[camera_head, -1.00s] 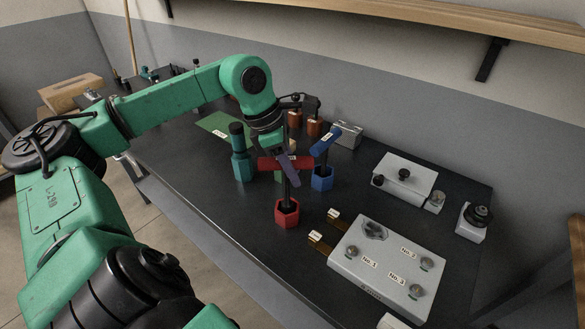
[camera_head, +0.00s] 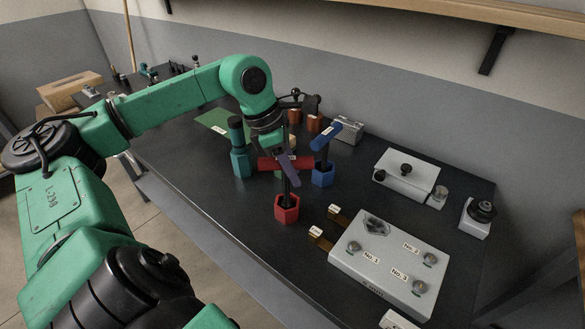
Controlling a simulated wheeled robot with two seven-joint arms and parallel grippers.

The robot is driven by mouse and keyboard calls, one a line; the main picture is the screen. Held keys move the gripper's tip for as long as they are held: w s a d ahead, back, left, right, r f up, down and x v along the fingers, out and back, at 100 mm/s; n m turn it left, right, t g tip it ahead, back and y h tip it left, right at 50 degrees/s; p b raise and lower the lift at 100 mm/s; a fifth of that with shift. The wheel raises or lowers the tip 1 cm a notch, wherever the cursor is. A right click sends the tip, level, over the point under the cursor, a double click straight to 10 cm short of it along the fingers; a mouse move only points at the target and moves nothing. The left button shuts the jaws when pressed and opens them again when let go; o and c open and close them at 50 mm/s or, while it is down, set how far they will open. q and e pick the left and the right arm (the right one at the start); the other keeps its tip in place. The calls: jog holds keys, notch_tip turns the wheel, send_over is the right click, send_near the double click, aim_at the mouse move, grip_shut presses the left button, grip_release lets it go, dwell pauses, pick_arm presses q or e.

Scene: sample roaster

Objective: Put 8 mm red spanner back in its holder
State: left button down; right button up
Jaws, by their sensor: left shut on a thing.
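The red spanner has a red T-shaped handle (camera_head: 270,163) and a dark shaft. My left gripper (camera_head: 287,164) is shut on the handle and holds the spanner roughly upright. The red hexagonal holder (camera_head: 286,210) stands on the dark bench directly below. The shaft's lower end meets the holder's opening in this view; I cannot tell how deep it sits. The fingers hide part of the handle. My right gripper is not in view.
Orange-brown holders (camera_head: 314,124) are behind. A pale control box (camera_head: 388,262) with knobs lies at the right front.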

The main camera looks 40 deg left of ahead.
pick_arm(q)
jog(key=shift+f+b, duration=0.85)
jog(key=shift+f, duration=0.1)
jog(key=shift+c, duration=2.4)
grip_release()
jog(key=p+v, duration=0.1)
jog(key=v, duration=1.3)
jog(key=shift+s+r, duration=0.1)
jog(key=shift+r, duration=0.25)
